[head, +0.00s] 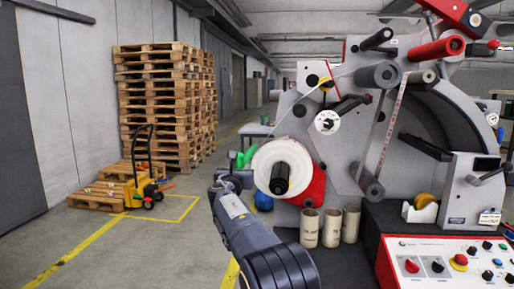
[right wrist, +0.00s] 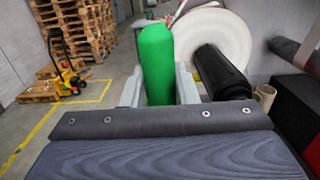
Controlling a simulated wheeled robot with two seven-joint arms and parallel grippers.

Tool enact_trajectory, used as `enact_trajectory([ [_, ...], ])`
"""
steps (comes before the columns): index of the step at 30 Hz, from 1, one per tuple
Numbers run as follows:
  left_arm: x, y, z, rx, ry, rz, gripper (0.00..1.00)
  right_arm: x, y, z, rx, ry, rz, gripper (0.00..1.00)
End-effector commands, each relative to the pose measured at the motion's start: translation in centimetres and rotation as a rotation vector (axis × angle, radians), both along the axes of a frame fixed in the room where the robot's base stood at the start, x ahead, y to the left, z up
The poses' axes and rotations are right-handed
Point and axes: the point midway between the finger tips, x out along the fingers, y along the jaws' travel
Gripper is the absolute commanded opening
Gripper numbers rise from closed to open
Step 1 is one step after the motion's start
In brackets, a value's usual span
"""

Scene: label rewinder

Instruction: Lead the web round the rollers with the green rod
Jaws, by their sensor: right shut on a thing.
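My right gripper (head: 240,170) is left of the white web roll (head: 278,170). It is shut on the green rod (right wrist: 157,65), which stands between its fingers in the right wrist view; a green part of it (head: 245,157) shows in the head view. The roll (right wrist: 222,42) sits on a black core (right wrist: 222,72), to the right of the rod. A pale strip (head: 390,127) hangs towards the lower grey roller (head: 368,180). Whether the rod touches the web is unclear. My left gripper is out of view.
The grey rewinder panel (head: 330,160) fills the right side, with rollers sticking out. Cardboard cores (head: 331,228) stand below the roll. A control box (head: 440,262) is at lower right. Pallets (head: 168,100) and a yellow pallet truck (head: 143,190) stand left on open floor.

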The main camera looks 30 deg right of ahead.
Motion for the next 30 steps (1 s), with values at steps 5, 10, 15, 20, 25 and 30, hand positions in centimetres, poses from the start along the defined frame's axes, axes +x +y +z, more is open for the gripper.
enact_trajectory([
  [5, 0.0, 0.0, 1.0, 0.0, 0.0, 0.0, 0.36, 0.4, 0.5, 0.7, -0.001, -0.001, 0.001, 0.0],
  [10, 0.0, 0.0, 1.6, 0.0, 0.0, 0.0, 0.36, 0.7, 0.9, 1.1, -0.001, -0.002, 0.001, 0.0],
  [15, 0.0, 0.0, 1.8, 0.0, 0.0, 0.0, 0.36, 0.8, 1.1, 1.1, -0.001, -0.001, 0.002, 0.0],
  [20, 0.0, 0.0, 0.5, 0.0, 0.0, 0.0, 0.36, -0.1, 2.0, 0.7, 0.001, -0.003, 0.002, 0.0],
  [25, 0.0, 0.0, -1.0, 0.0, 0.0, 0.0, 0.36, -1.8, 3.3, 0.7, 0.001, -0.003, 0.003, 0.0],
  [30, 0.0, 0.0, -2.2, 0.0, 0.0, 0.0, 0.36, -3.4, 4.6, 0.7, 0.002, -0.003, 0.003, 0.0],
])
